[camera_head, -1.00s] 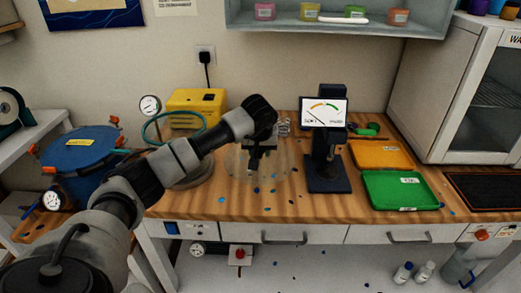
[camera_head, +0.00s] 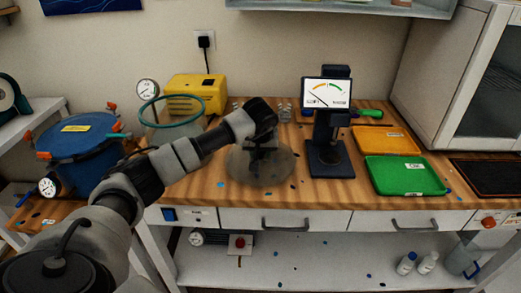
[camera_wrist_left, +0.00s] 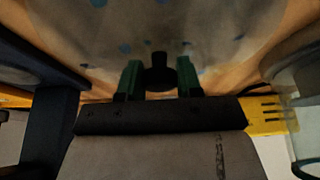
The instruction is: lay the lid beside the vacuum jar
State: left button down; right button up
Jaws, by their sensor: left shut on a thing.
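My left gripper (camera_head: 262,147) is over the middle of the wooden bench. It is shut on the knob of the lid, a clear round disc (camera_head: 262,172) lying level below the fingers. In the left wrist view the dark knob (camera_wrist_left: 160,72) stands between the green fingertips (camera_wrist_left: 160,80), and the clear lid (camera_wrist_left: 200,25) spreads beyond them. I cannot tell whether the lid touches the bench. The vacuum jar, clear with a green rim (camera_head: 148,115), stands to the left of the lid, partly hidden by my left arm. My right gripper is not in view.
A dark gauge stand (camera_head: 328,160) stands close to the right of the lid. Green (camera_head: 402,178) and orange (camera_head: 385,141) trays lie further right. A yellow pump (camera_head: 197,92) and small clear cups (camera_head: 285,112) are behind. A blue pot (camera_head: 75,150) stands at left.

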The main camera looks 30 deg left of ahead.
pick_arm(q)
jog(key=shift+f, duration=0.1)
jog(key=shift+f+b, duration=0.3)
jog(key=shift+b, duration=0.05)
jog(key=c, duration=0.7)
grip_release()
jog(key=shift+o, duration=0.2)
notch_tip(320, 180, up, 8)
jog(key=p, duration=0.5)
jog(key=shift+p, duration=0.4)
jog(key=shift+d, duration=0.1)
